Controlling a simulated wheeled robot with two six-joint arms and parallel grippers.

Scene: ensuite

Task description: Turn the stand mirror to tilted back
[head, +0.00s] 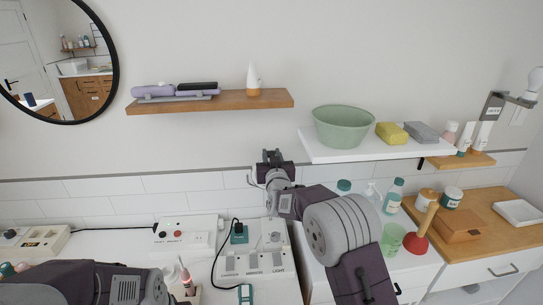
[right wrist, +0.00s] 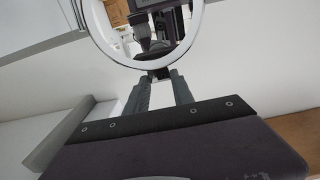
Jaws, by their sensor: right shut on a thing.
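The stand mirror (right wrist: 105,38) shows in the right wrist view as a round glass with a pale ring rim, and parts of my own body are reflected in it. My right gripper (right wrist: 160,76) is at the lower edge of the mirror, its two fingers closed together on a small dark part there. In the head view my right gripper (head: 270,162) is near the tiled wall above the white counter. The mirror is hard to make out in that view, mostly hidden at the gripper. My left arm enters at the bottom left; its gripper is not visible.
A wooden shelf (head: 212,103) and a white shelf (head: 375,147) with a green bowl (head: 342,127) are on the wall. Bottles, a green cup (head: 391,239) and a plunger (head: 416,243) stand right of my right arm. White panels (head: 185,236) with a cable cover the counter.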

